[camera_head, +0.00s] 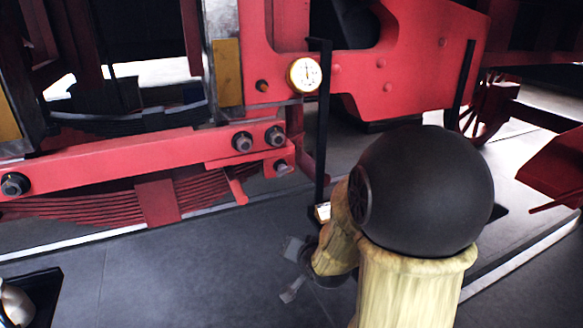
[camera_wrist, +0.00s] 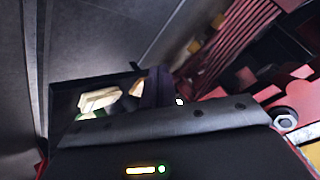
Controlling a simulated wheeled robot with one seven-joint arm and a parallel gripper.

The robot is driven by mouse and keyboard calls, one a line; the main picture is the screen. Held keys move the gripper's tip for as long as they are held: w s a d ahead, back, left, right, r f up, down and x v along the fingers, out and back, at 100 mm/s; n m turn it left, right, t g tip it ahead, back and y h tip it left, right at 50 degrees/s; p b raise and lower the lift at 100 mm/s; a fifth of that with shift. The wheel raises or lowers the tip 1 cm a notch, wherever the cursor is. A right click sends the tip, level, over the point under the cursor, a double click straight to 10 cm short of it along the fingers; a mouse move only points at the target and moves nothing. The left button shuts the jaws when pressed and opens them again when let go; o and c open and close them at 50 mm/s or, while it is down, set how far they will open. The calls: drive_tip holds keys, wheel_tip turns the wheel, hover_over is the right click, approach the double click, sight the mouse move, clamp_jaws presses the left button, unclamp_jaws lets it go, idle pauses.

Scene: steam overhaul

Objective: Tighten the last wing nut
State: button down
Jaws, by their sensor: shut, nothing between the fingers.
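No wing nut can be made out in either view. Hex-headed bolts or nuts show on the red locomotive frame in the head view: a pair (camera_head: 242,141) (camera_head: 275,136) at the bar's right end, one (camera_head: 280,165) just below, and one (camera_head: 15,184) at far left. My gripper (camera_head: 291,272) is low over the grey floor, below and right of the leaf spring, shut and empty. In the wrist view a hex bolt (camera_wrist: 285,121) shows at the right; my dark gripper housing fills the bottom and hides what lies behind it.
A round white gauge (camera_head: 304,74) is beside a thin black post (camera_head: 322,130). A red leaf spring (camera_head: 100,200) hangs under the frame. A black tray (camera_head: 45,290) is at lower left. The wrist view shows cream pieces (camera_wrist: 98,100) in a dark tray. Grey floor is open at front.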

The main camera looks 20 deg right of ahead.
drive_tip(key=s+a+f+n+g, duration=0.3)
drive_tip(key=s+a+n+g, duration=0.4)
drive_tip(key=s, duration=0.5)
drive_tip(key=shift+a+f+n+g+y, duration=0.3)
drive_tip(key=shift+a+n+y, duration=0.1)
drive_tip(key=shift+a+n, duration=0.3)
